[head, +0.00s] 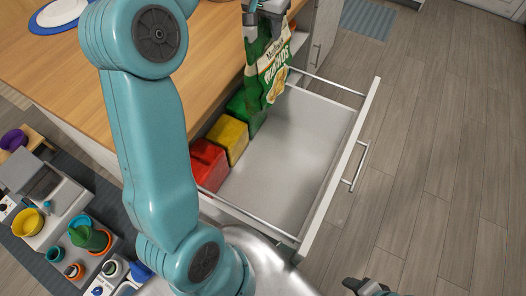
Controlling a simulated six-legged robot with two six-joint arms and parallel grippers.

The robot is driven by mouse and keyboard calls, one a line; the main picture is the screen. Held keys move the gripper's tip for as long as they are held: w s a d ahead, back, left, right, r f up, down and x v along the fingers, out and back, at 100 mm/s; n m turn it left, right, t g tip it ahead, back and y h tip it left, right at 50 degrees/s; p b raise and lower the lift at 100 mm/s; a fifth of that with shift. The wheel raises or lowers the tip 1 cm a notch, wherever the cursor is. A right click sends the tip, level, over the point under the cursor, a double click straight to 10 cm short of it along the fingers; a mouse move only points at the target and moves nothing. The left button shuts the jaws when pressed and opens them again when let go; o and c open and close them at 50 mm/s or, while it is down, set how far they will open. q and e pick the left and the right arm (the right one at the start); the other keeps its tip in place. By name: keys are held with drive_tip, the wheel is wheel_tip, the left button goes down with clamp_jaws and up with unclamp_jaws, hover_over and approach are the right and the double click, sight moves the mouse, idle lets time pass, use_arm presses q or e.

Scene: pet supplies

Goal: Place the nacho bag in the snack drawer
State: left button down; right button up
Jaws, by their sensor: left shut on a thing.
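The green and cream nacho bag (272,72) hangs upright from my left gripper (264,14), which is shut on its top edge. The bag is over the far left part of the open snack drawer (290,150). Its lower end overlaps the green block in the drawer in this view; I cannot tell whether they touch. The drawer is white inside, with metal side rails and a handle on its front. My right gripper (368,287) is only partly in view at the bottom edge, outside the drawer, and its jaws are not clear.
A red box (208,165), a yellow box (229,138) and a green box (238,105) line the drawer's left side. The rest of its floor is bare. A wooden counter (215,60) lies left of the drawer. Toy kitchen pieces (75,235) stand at lower left.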

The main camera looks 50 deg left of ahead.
sight(269, 54)
use_arm(q)
drive_tip(key=b+x, duration=0.1)
drive_tip(key=x, duration=0.1)
drive_tip(key=b+x, duration=0.2)
drive_tip(key=s+b+x, duration=0.1)
drive_tip(key=x, duration=0.1)
drive_tip(key=shift+s+d+f, duration=0.1)
drive_tip(key=shift+d+f, duration=0.15)
drive_tip(key=shift+d, duration=0.05)
drive_tip(key=shift+s+f+b, duration=0.1)
drive_tip(key=shift+f+b, duration=0.35)
drive_tip(key=shift+b, duration=0.2)
drive_tip(key=shift+f, duration=0.35)
wheel_tip(269, 54, down, 13)
drive_tip(key=b, duration=0.3)
drive_tip(key=shift+f, duration=0.1)
wheel_tip(269, 54, down, 6)
drive_tip(key=b, duration=0.1)
use_arm(e)
wheel_tip(269, 54, down, 12)
drive_tip(key=shift+r, duration=0.15)
use_arm(q)
drive_tip(key=shift+f, duration=0.1)
